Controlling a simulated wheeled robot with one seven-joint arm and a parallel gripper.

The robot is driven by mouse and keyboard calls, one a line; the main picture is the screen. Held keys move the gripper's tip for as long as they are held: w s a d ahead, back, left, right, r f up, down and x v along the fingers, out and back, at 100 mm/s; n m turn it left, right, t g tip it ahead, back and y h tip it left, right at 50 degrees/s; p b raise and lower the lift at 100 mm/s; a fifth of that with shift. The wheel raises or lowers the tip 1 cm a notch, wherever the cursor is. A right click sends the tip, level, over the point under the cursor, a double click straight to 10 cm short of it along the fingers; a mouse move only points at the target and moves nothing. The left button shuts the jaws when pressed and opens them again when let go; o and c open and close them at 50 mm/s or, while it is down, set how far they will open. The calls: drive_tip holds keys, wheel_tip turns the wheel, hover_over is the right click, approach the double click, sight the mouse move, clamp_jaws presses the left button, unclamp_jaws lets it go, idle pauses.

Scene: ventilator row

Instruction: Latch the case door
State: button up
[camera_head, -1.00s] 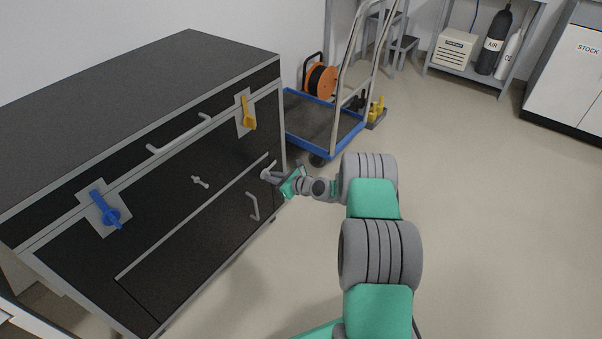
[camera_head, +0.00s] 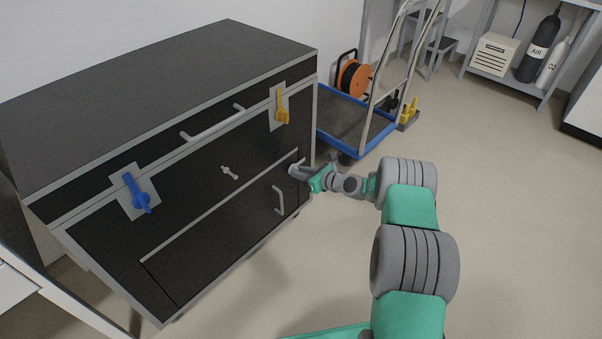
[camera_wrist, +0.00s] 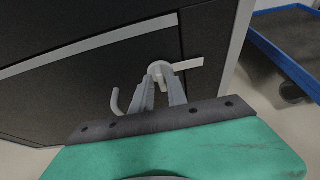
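The black case (camera_head: 215,255) has grey edging. Its lower front door (camera_head: 235,225) looks flush with the front and carries a grey pull handle (camera_head: 278,199). My gripper (camera_head: 297,171) is at the door's upper right corner. In the wrist view, a grey round-hubbed latch (camera_wrist: 159,69) is at the fingertips of my gripper (camera_wrist: 160,82). A light grey bar (camera_wrist: 190,64) runs right from the hub across the dark door seam. The fingers are a little apart, with part of the latch apparently between them; whether they grip it is unclear. The pull handle (camera_wrist: 121,103) shows left of them.
A blue latch (camera_head: 137,194), a yellow latch (camera_head: 281,106), a small grey knob (camera_head: 229,173) and a long upper handle (camera_head: 212,124) stick out of the case. A blue trolley (camera_head: 345,125) stands beyond its right end. Floor (camera_head: 510,200) to the right is clear.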

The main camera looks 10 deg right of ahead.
drive_tip(key=shift+o, duration=1.1)
drive_tip(key=shift+d, duration=0.1)
drive_tip(key=p+v, duration=0.2)
drive_tip(key=v, duration=0.5)
drive_tip(key=shift+s+d+r+p, duration=0.15)
drive_tip(key=shift+s+d+p, duration=0.15)
drive_tip(key=shift+p, duration=0.1)
